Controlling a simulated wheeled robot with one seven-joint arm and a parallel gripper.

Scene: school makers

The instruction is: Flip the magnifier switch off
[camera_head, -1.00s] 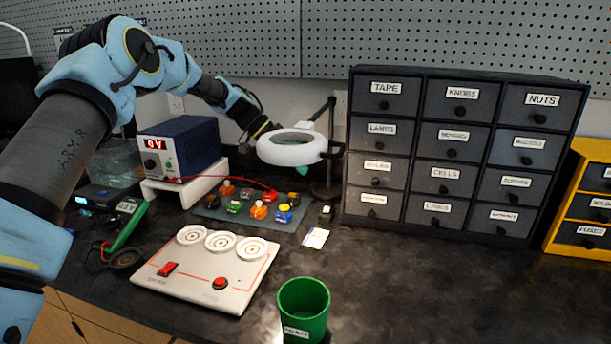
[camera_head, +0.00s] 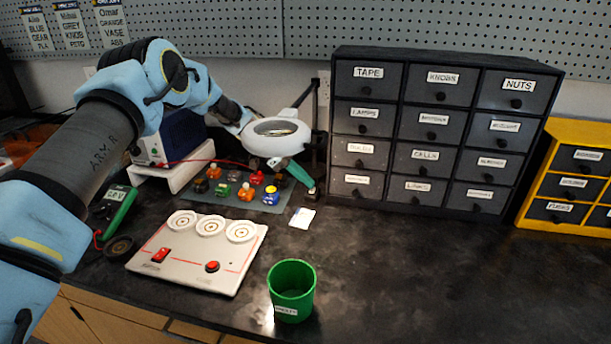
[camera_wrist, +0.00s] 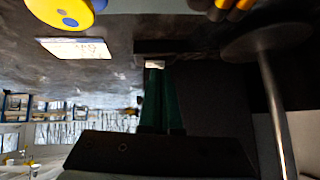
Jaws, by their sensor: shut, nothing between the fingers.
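The magnifier (camera_head: 262,146) is a white ring lamp on a jointed arm and a dark upright pole at the back of the bench. Its round base and pole (camera_wrist: 274,105) show at the right of the wrist view. My gripper (camera_head: 308,184) points down past the ring, its green fingers shut and empty. Their tips are close to a small dark box (camera_wrist: 175,47) beside the stand base. A pale patch at the fingertips in the wrist view may be the switch or label. The switch's position, and whether the tips touch it, I cannot tell.
A white card (camera_head: 302,217) lies just in front of my gripper. Small coloured parts lie on a grey mat (camera_head: 228,202) to its left. A drawer cabinet (camera_head: 420,130) stands close on the right. A green cup (camera_head: 292,292) and white circuit board (camera_head: 200,280) are nearer.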

